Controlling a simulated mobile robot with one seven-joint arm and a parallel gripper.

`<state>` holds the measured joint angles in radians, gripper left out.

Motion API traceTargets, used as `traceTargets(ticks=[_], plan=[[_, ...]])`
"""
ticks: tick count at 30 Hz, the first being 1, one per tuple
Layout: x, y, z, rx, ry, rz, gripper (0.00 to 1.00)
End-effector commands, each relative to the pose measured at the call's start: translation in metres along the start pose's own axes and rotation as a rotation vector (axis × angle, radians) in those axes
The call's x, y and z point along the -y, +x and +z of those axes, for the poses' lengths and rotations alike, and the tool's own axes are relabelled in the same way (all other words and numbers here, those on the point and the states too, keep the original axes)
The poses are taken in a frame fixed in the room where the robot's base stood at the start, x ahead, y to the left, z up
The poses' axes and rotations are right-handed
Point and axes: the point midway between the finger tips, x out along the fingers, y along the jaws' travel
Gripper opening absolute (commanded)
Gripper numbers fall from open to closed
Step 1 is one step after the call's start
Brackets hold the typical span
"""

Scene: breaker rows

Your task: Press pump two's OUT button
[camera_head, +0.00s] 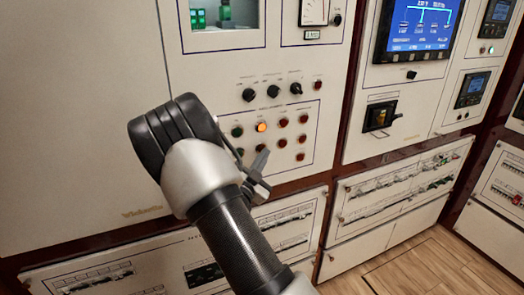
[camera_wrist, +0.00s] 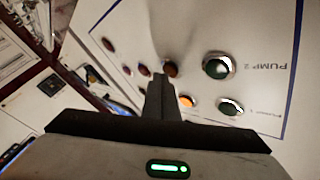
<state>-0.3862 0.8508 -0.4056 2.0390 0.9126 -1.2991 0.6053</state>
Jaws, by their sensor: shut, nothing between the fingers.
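The button panel (camera_head: 318,112) is a cream plate with rows of round buttons. In the wrist view it appears turned, with a PUMP 2 label (camera_wrist: 270,67) at the right. Beside that label is a green button (camera_wrist: 218,65), then a dark red button (camera_wrist: 171,68) further left. No OUT marking is readable, so I cannot tell which button bears it. My gripper (camera_head: 262,158) is shut and empty in front of the lower button rows. In the wrist view its fingertips (camera_wrist: 161,77) overlap the picture just beside the dark red button; contact cannot be told.
A lit orange button (camera_head: 261,127) and another green button (camera_wrist: 230,106) belong to the neighbouring row. Black knobs (camera_head: 273,91) sit above the buttons. A blue screen (camera_head: 421,25) is at the upper right. Wooden floor (camera_head: 440,264) lies below right.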

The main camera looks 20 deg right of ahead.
Motion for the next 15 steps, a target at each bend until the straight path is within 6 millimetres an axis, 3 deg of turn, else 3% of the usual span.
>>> traceTargets(ticks=[15], plan=[[-0.0055,-0.0074,-0.0050,-0.001,0.000,0.000,0.00]])
